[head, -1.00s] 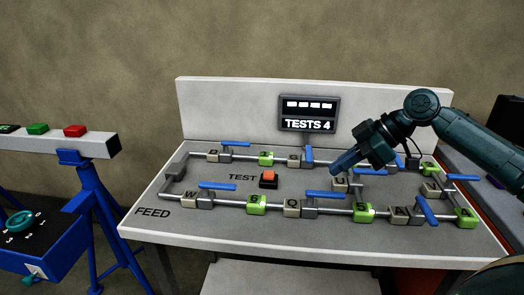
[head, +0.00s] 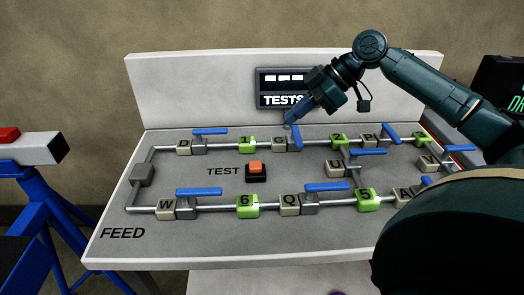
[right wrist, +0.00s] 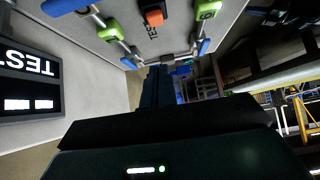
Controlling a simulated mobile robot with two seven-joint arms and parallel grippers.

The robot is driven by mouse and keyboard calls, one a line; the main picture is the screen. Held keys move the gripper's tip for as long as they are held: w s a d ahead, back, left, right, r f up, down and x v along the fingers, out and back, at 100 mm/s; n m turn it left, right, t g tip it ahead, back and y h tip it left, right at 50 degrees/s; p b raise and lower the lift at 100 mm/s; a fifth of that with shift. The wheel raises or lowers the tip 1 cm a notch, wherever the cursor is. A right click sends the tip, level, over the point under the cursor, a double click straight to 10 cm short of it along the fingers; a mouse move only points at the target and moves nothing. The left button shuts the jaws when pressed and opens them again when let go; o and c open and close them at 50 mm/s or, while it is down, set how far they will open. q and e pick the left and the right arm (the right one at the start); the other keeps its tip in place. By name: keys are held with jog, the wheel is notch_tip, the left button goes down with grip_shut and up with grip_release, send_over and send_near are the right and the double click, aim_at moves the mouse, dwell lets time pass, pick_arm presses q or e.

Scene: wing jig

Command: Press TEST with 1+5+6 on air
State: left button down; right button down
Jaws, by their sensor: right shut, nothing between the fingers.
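The TEST button (head: 257,168), orange on a black base, sits mid-board. Green blocks 1 (head: 247,144), 6 (head: 248,205) and 5 (head: 369,200) sit on the pipes. Blue handles over D (head: 210,131), W (head: 199,191) and Q (head: 327,187) lie along their pipes. The handle beside P (head: 390,133) is turned across its pipe. My right gripper (head: 289,122) is shut and empty, its tip over the back pipe by the upper middle valve, partly hiding that valve's handle. In the right wrist view its dark fingers (right wrist: 153,88) point toward the board. My left gripper is out of view.
The display (head: 284,77) on the back panel reads TESTS; my gripper covers its right part. My right arm hides the board's front right corner. A blue stand (head: 60,215) is at left. The FEED area (head: 123,233) is clear.

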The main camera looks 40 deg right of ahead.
jog(key=p, duration=0.2)
send_over(251, 164)
jog(key=s+d, duration=0.2)
jog(key=d, duration=0.1)
jog(key=f, duration=0.6)
jog(key=shift+w+a+f, duration=0.15)
jog(key=shift+a+f, duration=0.05)
jog(key=shift+f, duration=0.05)
notch_tip(251, 164, down, 4)
jog(key=shift+w+a+r, duration=0.1)
jog(key=shift+r, duration=0.1)
jog(key=shift+f, duration=0.55)
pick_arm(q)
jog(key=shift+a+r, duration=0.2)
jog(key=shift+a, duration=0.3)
